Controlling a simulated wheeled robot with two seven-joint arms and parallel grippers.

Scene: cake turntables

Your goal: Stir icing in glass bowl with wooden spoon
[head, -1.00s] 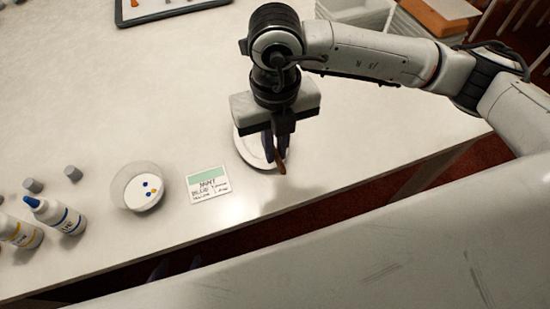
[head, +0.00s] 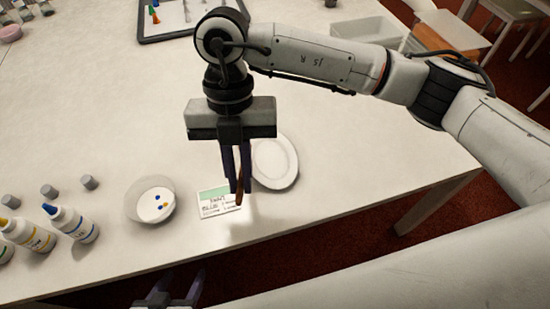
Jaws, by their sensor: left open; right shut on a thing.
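The glass bowl (head: 150,200) stands near the front edge of the table, with white icing and a few blue and yellow drops in it. My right gripper (head: 238,182) is shut on the wooden spoon (head: 239,190), which points down between its fingers. Gripper and spoon are in the air to the right of the bowl, in front of the label card and the plate. Most of the spoon is hidden by the fingers. My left gripper (head: 168,298) is open and empty at the bottom edge, below the table's front edge.
A label card (head: 213,209) lies right of the bowl, and a white plate (head: 288,178) lies beyond it. Bottles (head: 72,224) and grey caps (head: 49,191) stand to the left. A dark-rimmed tray (head: 160,38) lies at the back. The middle of the table is clear.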

